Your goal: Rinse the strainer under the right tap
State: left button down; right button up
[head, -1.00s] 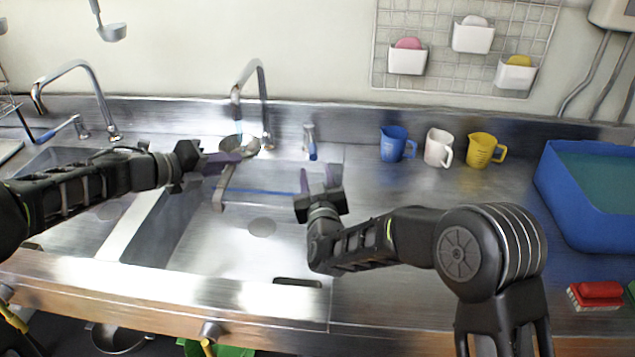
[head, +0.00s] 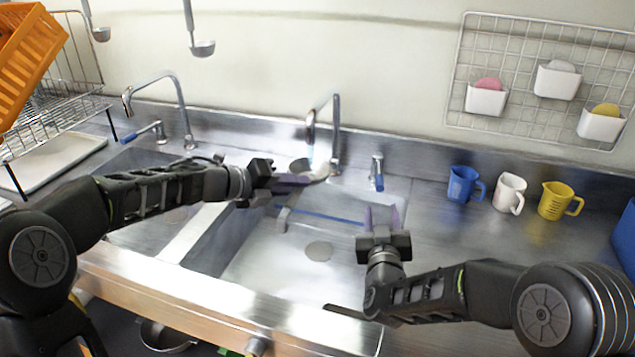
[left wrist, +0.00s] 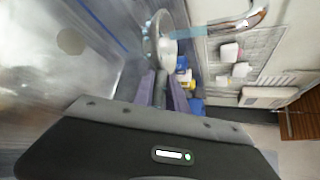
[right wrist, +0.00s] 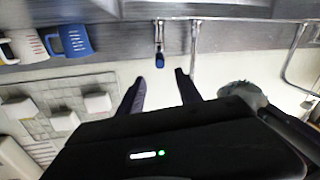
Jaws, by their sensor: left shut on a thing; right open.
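My left gripper (head: 297,180) is shut on the handle of the metal strainer (head: 313,172). The strainer is over the right basin, below the spout of the right tap (head: 335,125). A pale bluish stream runs from the spout to the strainer; in the left wrist view this stream (left wrist: 192,33) meets the strainer's round rim (left wrist: 150,38). My right gripper (head: 382,217) is open and empty, in front of the blue-tipped tap lever (head: 378,178). That lever also shows beyond the open fingers in the right wrist view (right wrist: 159,58).
The right basin (head: 255,262) has a blue-edged bar across it. The left tap (head: 182,105) stands over the left basin. Blue (head: 462,183), white (head: 508,192) and yellow (head: 557,200) cups stand right of the sink. A dish rack (head: 55,105) and orange crate (head: 28,55) are at left.

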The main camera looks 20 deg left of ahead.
jog(key=shift+c, duration=0.3)
jog(key=shift+w+d, duration=0.1)
jog(key=c, duration=0.3)
jog(key=shift+w+d+r+m, duration=0.1)
jog(key=shift+w+d+m, duration=0.1)
jog(key=shift+m, duration=0.3)
jog(key=shift+w+d+r+m, duration=0.1)
jog(key=shift+d+m, duration=0.1)
jog(key=shift+m, duration=0.3)
jog(key=c, duration=0.3)
jog(key=d+m+y, duration=0.1)
jog(key=d+m, duration=0.1)
jog(key=m, duration=0.1)
jog(key=w+d+r+m+g+y, duration=0.1)
jog(key=d+m, duration=0.1)
jog(key=m, duration=0.2)
jog(key=d+m+y, duration=0.1)
jog(key=d+m, duration=0.2)
jog(key=m, duration=0.1)
jog(key=shift+w+r+y, duration=0.15)
jog(key=shift+w+y, duration=0.1)
jog(key=shift+y, duration=0.05)
grip_shut()
jog(key=shift+d+m+g, duration=0.3)
jog(key=shift+d+m, duration=0.3)
jog(key=shift+m, duration=0.6)
